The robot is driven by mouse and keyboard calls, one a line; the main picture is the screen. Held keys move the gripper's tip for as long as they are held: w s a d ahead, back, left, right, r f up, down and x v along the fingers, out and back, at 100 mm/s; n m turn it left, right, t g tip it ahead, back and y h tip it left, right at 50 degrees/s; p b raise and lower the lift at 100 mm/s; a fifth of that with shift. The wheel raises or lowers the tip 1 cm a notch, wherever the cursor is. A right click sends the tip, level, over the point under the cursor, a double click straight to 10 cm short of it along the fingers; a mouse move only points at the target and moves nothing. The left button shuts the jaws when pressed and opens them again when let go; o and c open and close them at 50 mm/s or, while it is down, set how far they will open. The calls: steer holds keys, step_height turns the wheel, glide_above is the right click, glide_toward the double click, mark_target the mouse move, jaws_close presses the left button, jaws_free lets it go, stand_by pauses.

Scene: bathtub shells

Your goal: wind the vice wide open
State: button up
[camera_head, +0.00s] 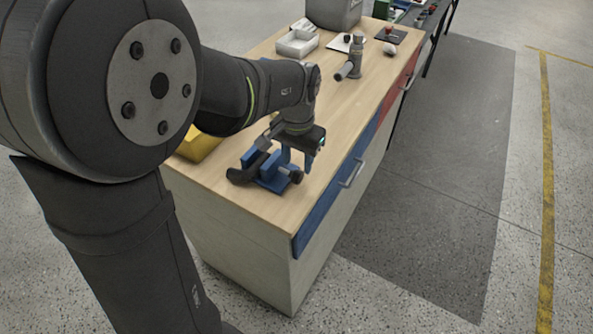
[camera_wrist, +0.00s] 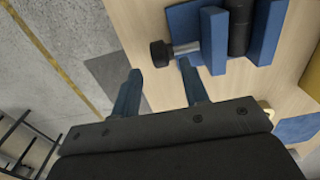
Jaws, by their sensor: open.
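The blue vice (camera_head: 272,184) sits near the front end of the wooden bench. In the wrist view, its two blue jaws (camera_wrist: 213,38) stand apart with a dark cylinder (camera_wrist: 239,28) between them. Whether the jaws touch the cylinder is unclear. A metal screw ends in a black knob (camera_wrist: 160,53) on the vice's outer side; the knob also shows in the head view (camera_head: 296,177). My gripper (camera_head: 297,163) is open, pointing down over the knob side. In the wrist view the knob appears just beyond and between the two blue fingertips (camera_wrist: 160,72); no contact shows.
A yellow bin (camera_head: 199,145) stands left of the vice, partly hidden by my arm. A grey upright tool (camera_head: 356,58), a white tray (camera_head: 297,44) and small items lie farther back. The bench edge with drawers (camera_head: 333,205) is close on the right. The middle bench is mostly clear.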

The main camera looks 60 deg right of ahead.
mark_target(298, 172)
step_height(298, 172, down, 5)
stand_by(0.3)
steer(key=shift+s, duration=0.1)
steer(key=c, duration=0.8)
